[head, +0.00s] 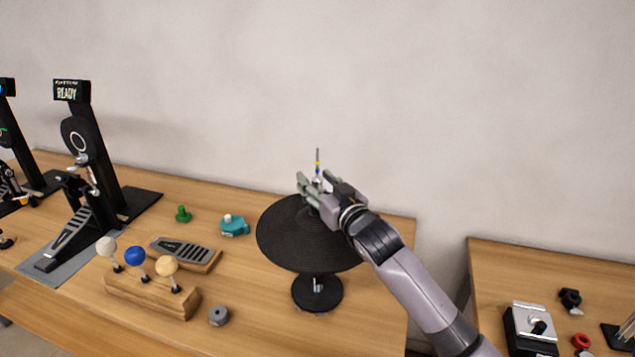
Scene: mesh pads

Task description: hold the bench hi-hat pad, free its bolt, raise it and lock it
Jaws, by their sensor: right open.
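The bench hi-hat pad (290,245) is a black ribbed disc on a short stand with a round black base (317,292) on the wooden bench. A thin rod (317,160) with yellow and blue bands rises above its centre. My right gripper (310,190) is open over the middle of the pad, with its fingers around or beside the rod; I cannot tell which. The bolt is hidden or too small to make out behind the fingers. My left gripper is not in view.
A wooden block (150,297) with three round beaters stands at the front left. A pedal plate (185,252), teal part (234,226), green knob (183,214) and grey nut (219,316) lie left of the pad. A pedal with a READY display (68,92) stands far left. A gap separates the right bench (500,262).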

